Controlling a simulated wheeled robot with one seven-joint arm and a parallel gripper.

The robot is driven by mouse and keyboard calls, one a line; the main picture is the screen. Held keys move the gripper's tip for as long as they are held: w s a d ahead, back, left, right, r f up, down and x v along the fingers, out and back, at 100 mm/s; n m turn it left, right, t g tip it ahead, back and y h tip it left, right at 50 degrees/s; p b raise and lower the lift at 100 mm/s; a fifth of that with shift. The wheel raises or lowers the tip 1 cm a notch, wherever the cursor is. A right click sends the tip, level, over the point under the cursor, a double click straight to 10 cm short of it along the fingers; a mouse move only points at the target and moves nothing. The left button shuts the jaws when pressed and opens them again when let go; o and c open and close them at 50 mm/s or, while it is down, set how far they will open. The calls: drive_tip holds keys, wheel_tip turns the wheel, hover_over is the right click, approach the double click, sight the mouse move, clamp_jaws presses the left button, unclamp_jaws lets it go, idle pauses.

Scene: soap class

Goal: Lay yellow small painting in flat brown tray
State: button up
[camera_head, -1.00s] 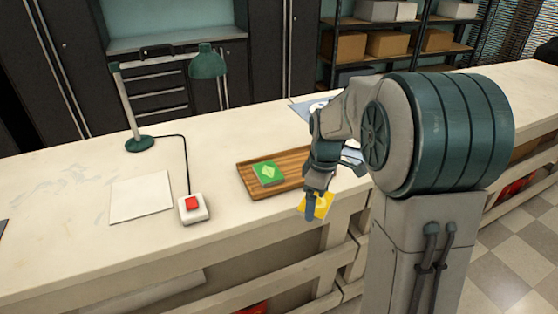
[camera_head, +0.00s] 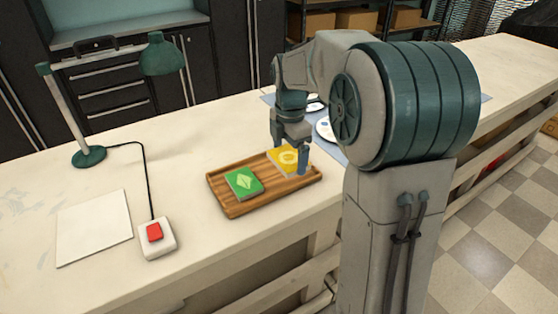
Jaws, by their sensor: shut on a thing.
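The yellow small painting (camera_head: 284,160) has a pale ring-like mark on it. It is over the right part of the flat brown tray (camera_head: 238,208), lying nearly flat; I cannot tell whether it touches the tray. My gripper (camera_head: 303,165) points down and is shut on the painting's right edge. The tray is wooden and striped, with a low rim, and lies near the table's front edge. A green painting (camera_head: 244,182) with a light diamond lies in the tray's left part, beside the yellow one.
A white box with a red button (camera_head: 156,238) and a white sheet (camera_head: 94,228) lie left of the tray. A green lamp (camera_head: 88,155) stands behind them. A blue mat with white plates (camera_head: 324,128) is partly hidden behind my arm.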

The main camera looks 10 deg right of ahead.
sight(283, 149)
drive_tip(key=w+f, duration=0.1)
drive_tip(key=w, duration=0.1)
drive_tip(key=w+f, duration=0.1)
drive_tip(key=w, duration=0.1)
drive_tip(key=w+f, duration=0.1)
drive_tip(key=shift+w+a+f+p, duration=0.15)
drive_tip(key=shift+w+f+p, duration=0.1)
drive_tip(key=shift+w+p, duration=0.15)
drive_tip(key=shift+w+f, duration=0.1)
drive_tip(key=shift+f, duration=1.95)
drive_tip(key=shift+f, duration=0.2)
drive_tip(key=o, duration=0.7)
drive_tip(key=shift+r, duration=0.15)
